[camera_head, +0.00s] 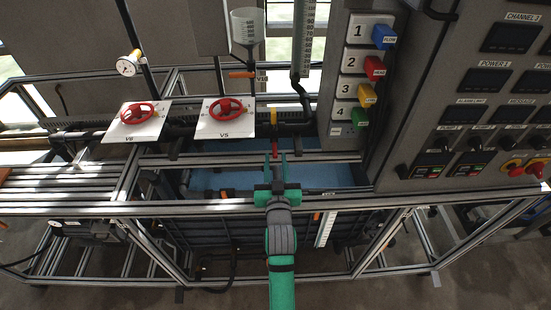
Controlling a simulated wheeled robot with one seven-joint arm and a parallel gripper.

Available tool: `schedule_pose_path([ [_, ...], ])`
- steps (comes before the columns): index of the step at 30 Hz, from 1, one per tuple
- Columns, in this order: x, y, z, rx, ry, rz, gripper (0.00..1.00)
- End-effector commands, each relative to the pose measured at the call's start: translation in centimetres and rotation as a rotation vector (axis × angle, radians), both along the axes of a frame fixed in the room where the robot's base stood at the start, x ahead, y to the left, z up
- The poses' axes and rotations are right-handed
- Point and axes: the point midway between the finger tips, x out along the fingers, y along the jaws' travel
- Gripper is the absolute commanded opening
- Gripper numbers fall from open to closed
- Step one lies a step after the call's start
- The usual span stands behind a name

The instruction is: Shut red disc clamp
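My gripper (276,162) reaches in from the bottom centre on my green and grey arm, over the front rail of the frame. Just beyond its fingertips is a small upright red part (275,148) on the pipework, below a yellow piece. It may be the red disc clamp, but it is too small to make out its shape. I cannot tell whether the fingers touch it or how far apart they are. Two red handwheels stand on white plates, marked V6 (138,113) and V5 (226,109), to the left.
A blue-lined tank (325,175) lies below and around my gripper. A grey panel with numbered coloured tags (374,67) and a control cabinet (485,100) stand at right. A clear measuring cylinder (247,27) and a gauge (128,66) rise behind. Aluminium rails (170,208) cross the front.

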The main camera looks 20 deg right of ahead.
Motion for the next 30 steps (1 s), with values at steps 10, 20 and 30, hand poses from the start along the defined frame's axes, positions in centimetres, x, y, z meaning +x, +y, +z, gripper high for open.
schedule_pose_path([
  [10,1.4,-0.4,0.0,0.000,0.000,0.000,0.31],
  [20,1.4,-0.4,0.0,0.000,0.000,0.000,0.00],
  [30,2.2,0.4,0.3,0.004,0.012,0.011,0.00],
])
